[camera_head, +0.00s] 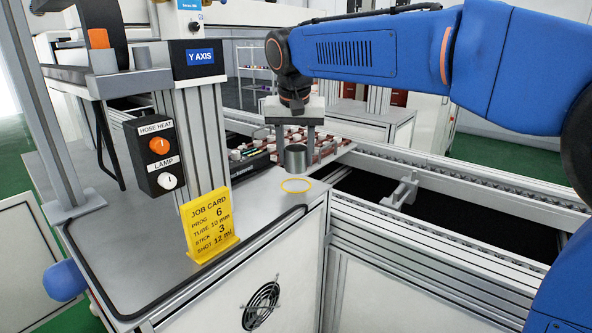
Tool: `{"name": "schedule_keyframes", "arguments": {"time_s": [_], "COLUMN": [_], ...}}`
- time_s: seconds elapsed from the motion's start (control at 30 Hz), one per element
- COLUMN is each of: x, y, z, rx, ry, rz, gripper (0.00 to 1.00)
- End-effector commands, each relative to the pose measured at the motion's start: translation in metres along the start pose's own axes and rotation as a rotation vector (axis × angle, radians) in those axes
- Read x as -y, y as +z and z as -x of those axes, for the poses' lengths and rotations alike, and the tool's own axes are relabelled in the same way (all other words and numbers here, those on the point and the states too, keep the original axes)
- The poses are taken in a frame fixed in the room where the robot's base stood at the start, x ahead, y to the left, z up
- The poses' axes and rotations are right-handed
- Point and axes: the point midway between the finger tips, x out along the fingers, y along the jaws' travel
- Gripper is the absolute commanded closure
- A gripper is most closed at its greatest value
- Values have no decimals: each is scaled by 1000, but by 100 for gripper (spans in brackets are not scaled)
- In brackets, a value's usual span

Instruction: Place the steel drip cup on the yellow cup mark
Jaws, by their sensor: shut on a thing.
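The steel drip cup (295,161) is a small grey metal cylinder, upright, near the right end of the grey worktop. My gripper (296,146) points down from above and is shut on the cup.
A yellow job card (208,226) stands at the worktop's front. A black control box (157,152) with two knobs is left of it. Red-and-white parts (325,143) lie behind the cup. The conveyor frame (450,215) runs to the right. The worktop (150,262) is bare left of the card.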

Motion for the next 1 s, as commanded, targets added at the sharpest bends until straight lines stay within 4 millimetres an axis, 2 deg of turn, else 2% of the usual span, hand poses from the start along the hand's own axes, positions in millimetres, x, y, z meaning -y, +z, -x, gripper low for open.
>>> {"name": "schedule_keyframes", "arguments": {"time_s": [0.37,0.77,0.8,0.83,1.0], "x": [0,0,0,0,0], "y": [11,12,12,12,12], "z": [-39,-43,-42,-42,-42], "rx": [1,0,0,0,0], "ry": [0,0,0,0,0], "rz": [-1,0,-1,-1,0], "gripper": [79,79,46,39,37]}}
